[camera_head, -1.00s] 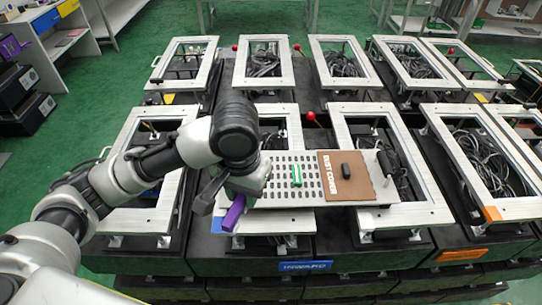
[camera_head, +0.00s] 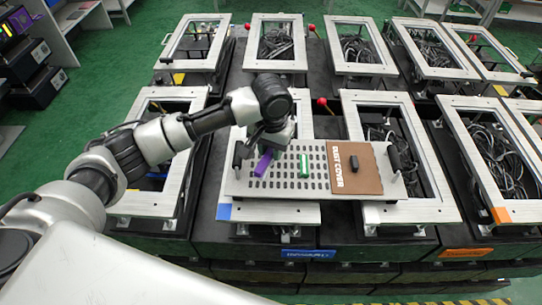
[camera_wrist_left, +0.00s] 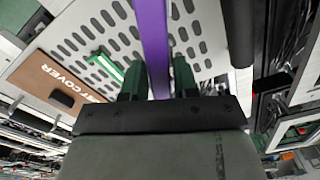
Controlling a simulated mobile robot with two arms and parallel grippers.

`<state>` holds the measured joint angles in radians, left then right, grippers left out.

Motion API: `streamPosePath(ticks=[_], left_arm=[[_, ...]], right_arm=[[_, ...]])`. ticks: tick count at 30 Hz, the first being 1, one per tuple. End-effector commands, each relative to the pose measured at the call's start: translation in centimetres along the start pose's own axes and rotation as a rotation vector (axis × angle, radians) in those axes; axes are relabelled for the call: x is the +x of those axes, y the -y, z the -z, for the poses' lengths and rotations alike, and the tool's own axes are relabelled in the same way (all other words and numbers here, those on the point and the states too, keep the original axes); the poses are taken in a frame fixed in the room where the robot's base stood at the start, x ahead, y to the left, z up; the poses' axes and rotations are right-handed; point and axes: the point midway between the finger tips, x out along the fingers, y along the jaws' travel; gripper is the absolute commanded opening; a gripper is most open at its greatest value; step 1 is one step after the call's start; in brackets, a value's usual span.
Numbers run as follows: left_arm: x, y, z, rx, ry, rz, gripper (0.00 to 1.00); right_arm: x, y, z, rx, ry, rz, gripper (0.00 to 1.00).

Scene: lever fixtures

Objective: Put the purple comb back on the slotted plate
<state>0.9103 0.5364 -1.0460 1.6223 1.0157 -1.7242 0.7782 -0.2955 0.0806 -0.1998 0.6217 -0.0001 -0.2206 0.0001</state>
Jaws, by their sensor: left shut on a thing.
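The purple comb (camera_head: 263,163) is over the left part of the slotted plate (camera_head: 285,185). My left gripper (camera_head: 269,151) is shut on it from above. In the left wrist view the purple comb (camera_wrist_left: 153,40) runs up from between the green fingers of my left gripper (camera_wrist_left: 157,80), with the slotted plate (camera_wrist_left: 200,28) behind it. I cannot tell whether the comb touches the plate. A green comb-like piece (camera_head: 304,165) stands on the plate to the right of the purple one. My right gripper is not in view.
A brown dust cover (camera_head: 358,168) with a black knob covers the plate's right part. Black handles (camera_head: 395,158) stand at the plate's ends. White frames (camera_head: 425,110) over cable-filled boxes surround it. A red-knobbed lever (camera_head: 322,101) rises behind the plate.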

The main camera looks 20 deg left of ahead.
Motion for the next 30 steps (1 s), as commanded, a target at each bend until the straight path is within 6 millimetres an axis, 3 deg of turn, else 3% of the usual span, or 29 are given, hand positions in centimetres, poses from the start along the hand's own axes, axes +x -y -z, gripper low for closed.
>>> streamPosePath(ticks=[9, 20, 21, 25, 30], left_arm=[[3.7, 0.0, -0.1, 0.000, 0.002, 0.001, 0.03], [4.1, 0.0, -0.1, 0.000, 0.002, 0.000, 0.03], [4.1, 0.0, -0.1, 0.000, 0.001, 0.000, 0.34], [4.1, 0.0, -0.1, 0.000, 0.001, 0.000, 0.54], [4.1, 0.0, -0.1, 0.000, 0.001, 0.000, 0.55]], right_arm=[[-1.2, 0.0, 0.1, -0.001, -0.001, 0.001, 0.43], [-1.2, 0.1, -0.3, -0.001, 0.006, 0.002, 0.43], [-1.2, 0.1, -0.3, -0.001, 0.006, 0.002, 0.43], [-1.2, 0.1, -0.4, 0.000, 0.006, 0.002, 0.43], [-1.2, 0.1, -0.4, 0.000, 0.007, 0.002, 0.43]])
